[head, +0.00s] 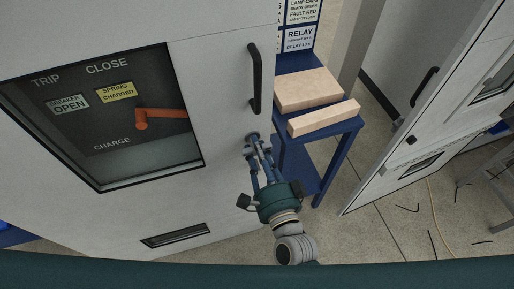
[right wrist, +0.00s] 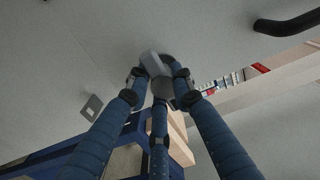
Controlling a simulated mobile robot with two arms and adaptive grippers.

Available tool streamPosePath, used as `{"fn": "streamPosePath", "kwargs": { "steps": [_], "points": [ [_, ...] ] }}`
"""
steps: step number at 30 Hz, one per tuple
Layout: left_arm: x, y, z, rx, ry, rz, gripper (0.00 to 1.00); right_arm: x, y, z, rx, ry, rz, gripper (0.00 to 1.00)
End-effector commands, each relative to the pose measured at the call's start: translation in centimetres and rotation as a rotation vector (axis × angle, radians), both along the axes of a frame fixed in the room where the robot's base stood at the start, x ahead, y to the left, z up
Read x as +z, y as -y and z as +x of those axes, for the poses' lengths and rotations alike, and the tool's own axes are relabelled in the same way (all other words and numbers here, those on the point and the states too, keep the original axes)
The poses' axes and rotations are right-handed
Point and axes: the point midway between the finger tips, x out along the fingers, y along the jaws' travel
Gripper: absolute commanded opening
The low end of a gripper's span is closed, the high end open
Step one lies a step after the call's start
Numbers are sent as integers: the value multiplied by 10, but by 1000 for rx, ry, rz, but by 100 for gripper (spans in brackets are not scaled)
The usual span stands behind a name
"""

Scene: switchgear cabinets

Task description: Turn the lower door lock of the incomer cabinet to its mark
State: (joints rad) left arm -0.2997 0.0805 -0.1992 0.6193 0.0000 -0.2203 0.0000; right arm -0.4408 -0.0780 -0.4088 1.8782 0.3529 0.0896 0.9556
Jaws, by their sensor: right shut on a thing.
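The incomer cabinet door (head: 222,80) is pale and looks closed, with a black bar handle (head: 255,78) near its right edge. Below the handle, my right gripper (head: 252,143) is against the door, its blue fingers closed around the lower lock. In the right wrist view the gripper (right wrist: 162,75) is shut on the lock, which shows as a grey knob (right wrist: 155,66) with a dark part behind it. The fingers hide part of the lock, and I cannot make out its mark. My left gripper is not in view.
A blue stand (head: 334,133) beside the door holds two pale wooden blocks (head: 307,89). Behind it hangs a sign with RELAY text (head: 300,36). Another pale cabinet door (head: 405,150) with a black handle stands at the right. Dark loose strips and a cable lie on the floor there.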

Motion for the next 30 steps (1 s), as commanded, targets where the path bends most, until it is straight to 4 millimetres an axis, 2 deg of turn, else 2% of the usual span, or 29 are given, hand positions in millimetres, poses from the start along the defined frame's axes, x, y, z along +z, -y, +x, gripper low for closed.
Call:
{"fn": "streamPosePath", "kwargs": {
  "steps": [8, 30],
  "points": [
    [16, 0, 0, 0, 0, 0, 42, 2, 0, 0, 3, 43, -146, 0],
    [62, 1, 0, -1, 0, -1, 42, 3, 3, 1, 4, 256, -805, 0]
  ]
}}
